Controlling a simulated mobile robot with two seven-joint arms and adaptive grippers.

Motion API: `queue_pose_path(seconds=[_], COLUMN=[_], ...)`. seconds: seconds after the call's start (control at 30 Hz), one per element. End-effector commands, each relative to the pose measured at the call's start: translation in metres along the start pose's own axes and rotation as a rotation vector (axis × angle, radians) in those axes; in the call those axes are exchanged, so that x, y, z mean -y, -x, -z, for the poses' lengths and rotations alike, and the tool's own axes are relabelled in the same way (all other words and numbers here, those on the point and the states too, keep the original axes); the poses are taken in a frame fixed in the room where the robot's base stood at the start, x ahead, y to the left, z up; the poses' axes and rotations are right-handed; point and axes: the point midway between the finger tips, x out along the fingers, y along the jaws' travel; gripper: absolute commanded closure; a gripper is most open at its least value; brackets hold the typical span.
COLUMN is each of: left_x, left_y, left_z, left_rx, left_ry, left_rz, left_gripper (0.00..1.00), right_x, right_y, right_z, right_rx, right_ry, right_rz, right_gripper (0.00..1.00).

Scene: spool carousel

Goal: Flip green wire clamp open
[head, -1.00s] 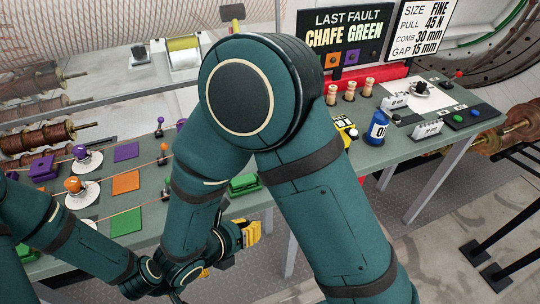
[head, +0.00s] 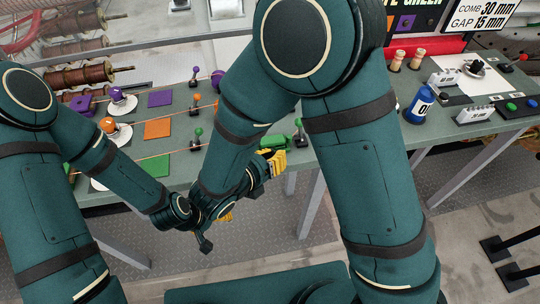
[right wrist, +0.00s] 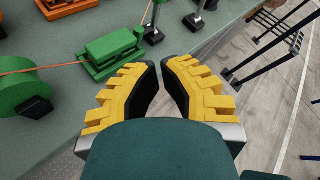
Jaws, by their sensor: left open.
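The green wire clamp (head: 272,142) is a green block near the front edge of the table. In the right wrist view its block (right wrist: 113,48) lies flat on a green base, and an orange wire runs to it from the left. My right gripper (right wrist: 159,64) has yellow ribbed fingers with black pads, a narrow gap apart and empty. They are just in front of and to the right of the clamp, apart from it in that view. My left gripper (head: 225,217) is low in front of the table, mostly hidden behind arm links.
Black-based posts (right wrist: 153,36) stand just beyond the clamp. A green spool (right wrist: 20,90) and an orange block (right wrist: 65,5) are nearby. The green table (head: 330,150) also holds a blue container (head: 418,105) at right. Open floor lies beyond the front edge.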

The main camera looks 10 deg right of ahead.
Motion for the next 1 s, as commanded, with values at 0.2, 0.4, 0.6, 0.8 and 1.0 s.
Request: queue_pose_path(seconds=[0.2,0.4,0.6,0.8,1.0], left_x=[0.001,0.0,-0.001,-0.001,-0.001], left_y=[-0.003,0.0,0.002,0.003,0.003], left_z=[0.0,0.0,0.0,0.0,0.0], left_rx=[0.0,0.0,0.0,0.0,0.0], left_ry=[0.0,0.0,0.0,0.0,0.0], left_rz=[0.001,0.001,0.0,-0.001,-0.001], left_gripper=[0.28,0.28,0.28,0.28,0.28], right_x=[0.001,0.001,0.0,0.0,0.0], right_y=[-0.045,-0.073,-0.086,-0.089,-0.089], right_z=[0.001,-0.013,-0.025,-0.028,-0.028], right_rx=[-0.003,-0.001,-0.001,-0.001,0.0], right_ry=[0.001,-0.004,0.0,0.002,0.001], right_rz=[0.004,0.002,0.0,0.0,0.0], right_gripper=[1.0,1.0,1.0,1.0,1.0])
